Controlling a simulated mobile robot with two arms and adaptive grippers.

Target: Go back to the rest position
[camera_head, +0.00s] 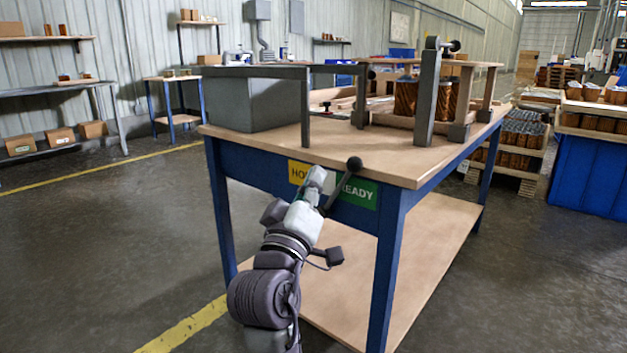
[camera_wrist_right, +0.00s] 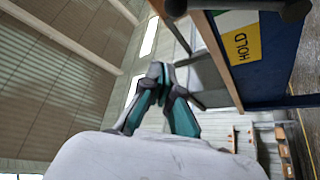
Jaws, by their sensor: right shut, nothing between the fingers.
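My right gripper (camera_head: 318,182) is in front of the near edge of the workbench (camera_head: 300,160), close to its sign panel. In the right wrist view its two dark and teal fingers (camera_wrist_right: 160,76) meet at the tips, shut and empty. A dark lever with a ball knob (camera_head: 353,164) stands out beside the gripper at the bench edge; I cannot tell if they touch. The sign panel has a yellow HOLD part (camera_head: 297,172) and a green READY part (camera_head: 358,191). My left gripper is not in view.
On the bench stand a grey box (camera_head: 245,103), a grey metal frame (camera_head: 428,95) and a wooden rack with several copper-coloured cartridges (camera_head: 405,98). The bench has a lower shelf (camera_head: 425,250). A blue bin (camera_head: 590,170) stands at right. The floor at left is clear.

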